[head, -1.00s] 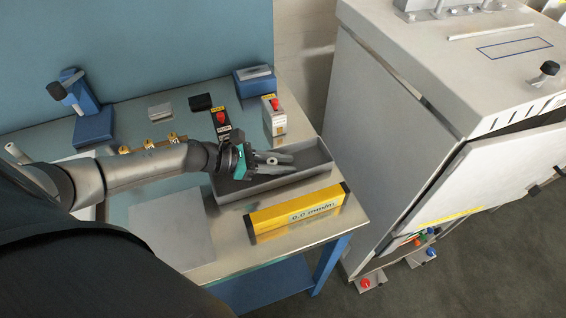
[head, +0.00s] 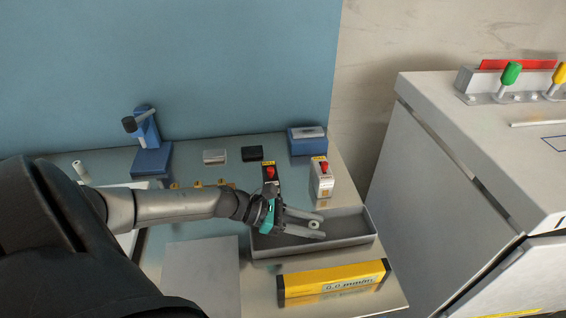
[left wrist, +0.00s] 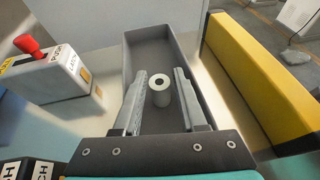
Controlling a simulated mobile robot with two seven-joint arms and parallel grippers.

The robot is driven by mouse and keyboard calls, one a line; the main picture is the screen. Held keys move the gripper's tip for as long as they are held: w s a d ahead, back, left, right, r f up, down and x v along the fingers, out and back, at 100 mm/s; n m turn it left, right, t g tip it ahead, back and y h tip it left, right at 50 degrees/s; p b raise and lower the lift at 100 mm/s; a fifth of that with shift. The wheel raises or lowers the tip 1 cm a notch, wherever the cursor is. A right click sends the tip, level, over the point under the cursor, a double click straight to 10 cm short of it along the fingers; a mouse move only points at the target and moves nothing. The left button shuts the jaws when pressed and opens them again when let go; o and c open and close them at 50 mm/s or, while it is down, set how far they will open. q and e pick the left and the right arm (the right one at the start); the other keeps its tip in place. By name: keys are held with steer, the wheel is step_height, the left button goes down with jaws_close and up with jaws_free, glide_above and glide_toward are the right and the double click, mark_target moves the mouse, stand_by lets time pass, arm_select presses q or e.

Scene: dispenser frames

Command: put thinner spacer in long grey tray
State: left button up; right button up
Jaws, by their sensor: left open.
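The long grey tray (head: 345,240) lies on the bench and shows in the left wrist view (left wrist: 185,45). My left gripper (head: 314,226) is over the tray with its fingers spread. In the left wrist view, a small pale cylindrical spacer (left wrist: 160,96) with a dark hole is between the two fingers (left wrist: 159,92), with a gap on each side. The spacer also shows by the fingertips in the head view (head: 314,225). Whether it rests on the tray floor is hard to tell. My right gripper is not in view.
A yellow bar (head: 334,283) lies along the tray's near side. Two boxes with red buttons (head: 322,178) (head: 270,174) stand behind the tray. A blue stand (head: 151,155) and another pale cylinder (head: 82,170) are at left. A white cabinet (head: 450,180) stands at right.

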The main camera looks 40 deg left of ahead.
arm_select(q)
steer(key=p+v, duration=0.1)
steer(key=v, duration=0.7)
steer(key=shift+s+a+r, duration=0.1)
steer(key=shift+s+a, duration=0.15)
steer(key=shift+a, duration=0.1)
